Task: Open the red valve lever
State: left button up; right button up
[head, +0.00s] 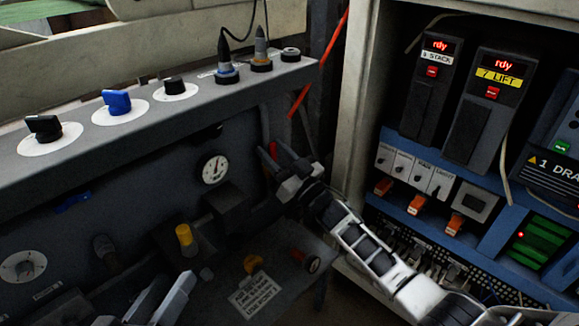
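The red valve lever (273,150) shows as a small red piece on the dark machine front, right of the round gauge. Most of it is hidden behind my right gripper (281,160), whose fingers are at the lever. I cannot tell whether they are closed on it or only beside it. My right arm reaches in from the lower right. My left gripper (173,283) is at the bottom edge, low in front of the machine. Its two fingers are apart with nothing seen between them.
A sloped panel carries a black knob (43,127), a blue knob (117,101) and several other controls. Below are a pressure gauge (215,169), a yellow cap (184,235) and a white label plate (254,295). An open electrical cabinet (354,100) with drives and wiring stands close on the right.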

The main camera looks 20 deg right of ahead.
pick_arm(q)
jog(key=a+f+m+g+y+p, duration=0.1)
jog(key=p, duration=0.2)
jog(key=shift+s+f, duration=0.1)
jog(key=shift+f, duration=0.1)
pick_arm(e)
jog(key=v, duration=1.5)
jog(key=shift+s+f, duration=0.15)
jog(key=shift+s, duration=0.1)
jog(key=shift+d, duration=0.1)
